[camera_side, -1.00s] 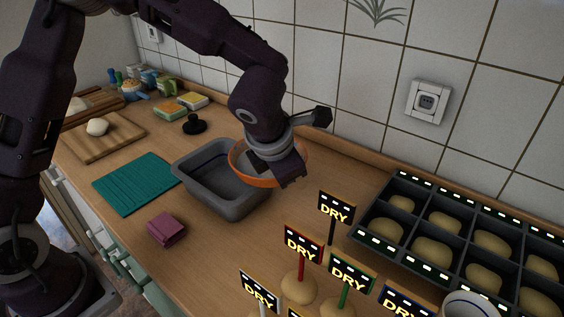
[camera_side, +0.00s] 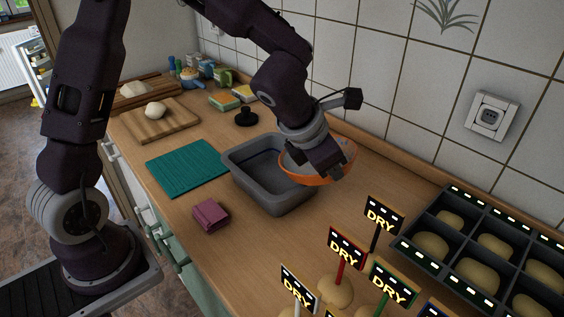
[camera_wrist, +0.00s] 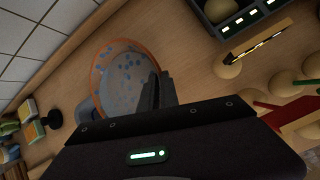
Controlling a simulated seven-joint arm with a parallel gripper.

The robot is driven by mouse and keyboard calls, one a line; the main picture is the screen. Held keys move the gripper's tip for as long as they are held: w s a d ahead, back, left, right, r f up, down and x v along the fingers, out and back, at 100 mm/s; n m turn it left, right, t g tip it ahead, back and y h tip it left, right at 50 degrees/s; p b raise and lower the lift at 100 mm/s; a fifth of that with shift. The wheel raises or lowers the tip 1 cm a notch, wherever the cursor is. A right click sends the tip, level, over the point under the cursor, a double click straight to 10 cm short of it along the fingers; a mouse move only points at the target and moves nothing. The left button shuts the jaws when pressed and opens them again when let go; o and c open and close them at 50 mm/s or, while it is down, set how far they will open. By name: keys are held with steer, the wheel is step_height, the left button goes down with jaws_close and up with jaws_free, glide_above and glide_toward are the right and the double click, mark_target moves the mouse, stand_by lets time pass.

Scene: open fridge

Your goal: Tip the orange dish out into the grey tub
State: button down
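The orange dish (camera_side: 340,171) has an orange rim and a pale inside. It overlaps the right rim of the grey tub (camera_side: 262,197) in the side view and seems raised above it. In the wrist view the dish (camera_wrist: 93,80) shows blue specks inside; I cannot tell whether they are contents or pattern. The tub (camera_wrist: 87,111) shows only in part behind it. My gripper (camera_side: 328,172) is at the dish's near rim, and its dark fingers (camera_wrist: 156,90) look closed on that rim. The dish looks roughly upright. The visible part of the tub's floor looks empty.
A teal mat (camera_side: 187,167) and a folded purple cloth (camera_side: 211,216) lie left of and in front of the tub. A black knobbed object (camera_side: 246,117) stands behind it. Several DRY signs (camera_side: 346,248) and a dark compartment tray (camera_side: 440,217) stand at right. The tiled wall is behind.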

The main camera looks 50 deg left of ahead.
steer(key=shift+s+a+r+t+h, duration=0.1)
steer(key=shift+a+r+t+h, duration=0.2)
steer(key=shift+a+r+h, duration=0.3)
steer(key=shift+s+r+n+h, duration=0.1)
steer(key=shift+r+n+h, duration=0.25)
steer(key=shift+r, duration=0.25)
steer(key=shift+s+a+r+t+h, duration=0.1)
steer(key=shift+a+r+t+h, duration=0.25)
steer(key=shift+a, duration=0.1)
steer(key=shift+s+a+r+n+t+h, duration=0.2)
steer(key=shift+a+r+n+t+h, duration=0.15)
steer(key=shift+r+h, duration=0.3)
steer(key=shift+f, duration=0.1)
